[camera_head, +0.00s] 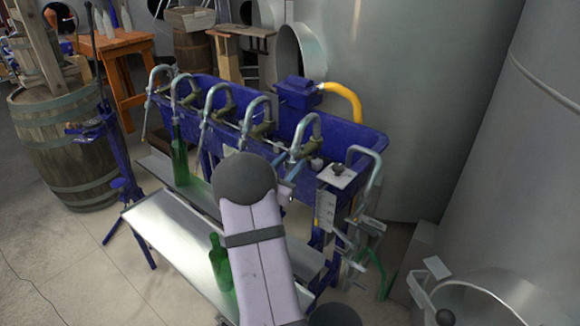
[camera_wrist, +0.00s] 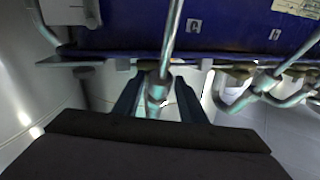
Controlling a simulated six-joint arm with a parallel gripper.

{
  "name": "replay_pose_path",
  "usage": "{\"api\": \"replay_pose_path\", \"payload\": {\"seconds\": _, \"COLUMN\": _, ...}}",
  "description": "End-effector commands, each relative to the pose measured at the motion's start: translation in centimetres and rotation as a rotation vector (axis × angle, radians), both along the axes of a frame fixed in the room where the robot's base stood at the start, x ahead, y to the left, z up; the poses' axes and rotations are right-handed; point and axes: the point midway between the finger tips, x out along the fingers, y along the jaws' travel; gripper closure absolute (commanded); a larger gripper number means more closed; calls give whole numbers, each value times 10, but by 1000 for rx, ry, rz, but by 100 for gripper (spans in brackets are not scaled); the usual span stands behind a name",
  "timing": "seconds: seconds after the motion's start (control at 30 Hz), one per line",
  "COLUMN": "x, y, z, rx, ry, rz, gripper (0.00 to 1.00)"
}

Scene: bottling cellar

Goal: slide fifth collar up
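A row of bent steel filler spouts stands along the front of a blue trough (camera_head: 345,132). The fifth spout from the left (camera_head: 299,134) runs down behind my arm, which hides its lower part in the head view. In the wrist view, a steel tube (camera_wrist: 172,38) comes down to a metal collar (camera_wrist: 157,92) between my two dark fingers. My gripper (camera_wrist: 159,104) is open around it, with narrow gaps seeming to show on both sides. Whether either finger touches the collar is hard to tell.
One green bottle (camera_head: 179,155) stands under a left spout. Another green bottle (camera_head: 220,264) stands on the lower metal shelf (camera_head: 165,232), beside my arm. Neighbouring spout parts (camera_wrist: 262,84) lie close at the right in the wrist view. A large steel tank (camera_head: 425,90) is behind.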

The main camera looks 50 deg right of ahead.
Motion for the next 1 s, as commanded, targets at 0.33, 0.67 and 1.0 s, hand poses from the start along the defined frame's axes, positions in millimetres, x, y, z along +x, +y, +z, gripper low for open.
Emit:
{"api": "replay_pose_path", "payload": {"seconds": 0.33, "x": 0, "y": 2, "z": -2, "rx": 5, "ry": 2, "rz": 0, "gripper": 56}}
{"api": "replay_pose_path", "payload": {"seconds": 0.67, "x": -6, "y": 35, "z": -4, "rx": 5, "ry": 1, "rz": 3, "gripper": 56}}
{"api": "replay_pose_path", "payload": {"seconds": 1.0, "x": -14, "y": 69, "z": -2, "rx": 4, "ry": 2, "rz": 1, "gripper": 56}}
